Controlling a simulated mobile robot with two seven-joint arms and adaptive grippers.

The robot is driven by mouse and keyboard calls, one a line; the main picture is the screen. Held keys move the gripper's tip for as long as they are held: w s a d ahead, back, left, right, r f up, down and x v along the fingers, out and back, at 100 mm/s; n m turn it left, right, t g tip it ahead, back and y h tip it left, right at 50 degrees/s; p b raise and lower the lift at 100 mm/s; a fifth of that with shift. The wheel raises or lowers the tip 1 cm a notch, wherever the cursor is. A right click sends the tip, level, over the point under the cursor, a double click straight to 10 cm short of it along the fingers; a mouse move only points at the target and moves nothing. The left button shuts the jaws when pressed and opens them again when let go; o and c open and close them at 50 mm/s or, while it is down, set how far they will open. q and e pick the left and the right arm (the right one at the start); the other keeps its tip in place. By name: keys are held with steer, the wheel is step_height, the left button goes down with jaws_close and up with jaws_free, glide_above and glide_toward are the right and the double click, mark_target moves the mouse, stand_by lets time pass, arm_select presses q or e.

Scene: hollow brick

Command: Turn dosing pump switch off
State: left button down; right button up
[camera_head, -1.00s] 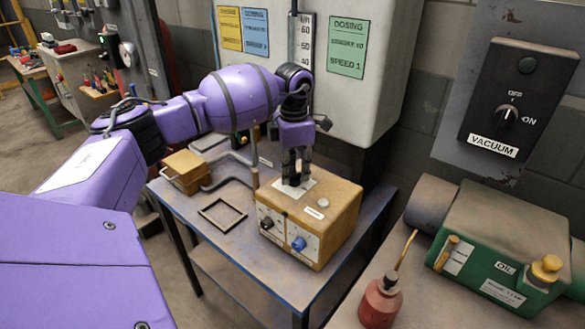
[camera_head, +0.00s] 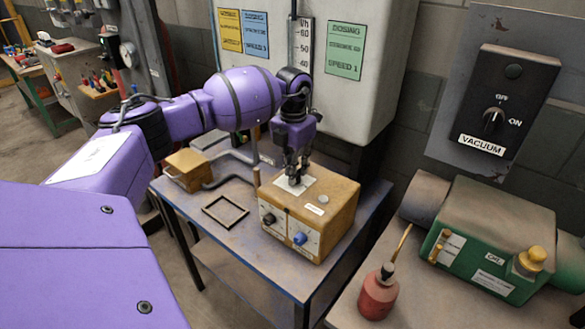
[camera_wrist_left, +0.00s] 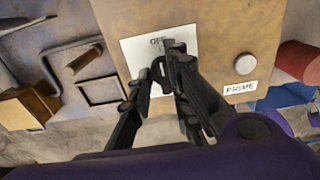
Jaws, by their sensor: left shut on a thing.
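The dosing pump (camera_head: 335,208) is a yellow-brown box on the small metal table, with a black knob (camera_head: 269,219) and a blue knob (camera_head: 300,238) on its front. A white plate marked OFF (camera_wrist_left: 133,50) lies on its top. My left gripper (camera_head: 294,178) points down at this plate. In the left wrist view its fingers (camera_wrist_left: 168,68) are shut on the small dark switch (camera_wrist_left: 158,70) on the plate. The fingers partly hide the switch and any other lettering, so its exact setting is unclear. My right gripper is in neither view.
A round grey button (camera_wrist_left: 246,64) and a PRIME label (camera_wrist_left: 240,88) are beside the plate. A square frame (camera_head: 225,212) and a yellow block with a pipe (camera_head: 187,170) lie left. A red oil can (camera_head: 378,296) and green pump (camera_head: 490,240) stand right, below the VACUUM switch panel (camera_head: 507,105).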

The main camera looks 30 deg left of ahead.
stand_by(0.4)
arm_select(q)
steer(key=c, duration=1.6)
jaws_free()
steer(key=shift+c, duration=0.2)
steer(key=shift+r, duration=0.5)
step_height(320, 180, up, 11)
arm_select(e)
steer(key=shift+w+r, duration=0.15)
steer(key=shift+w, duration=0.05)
arm_select(q)
steer(key=shift+f, duration=0.1)
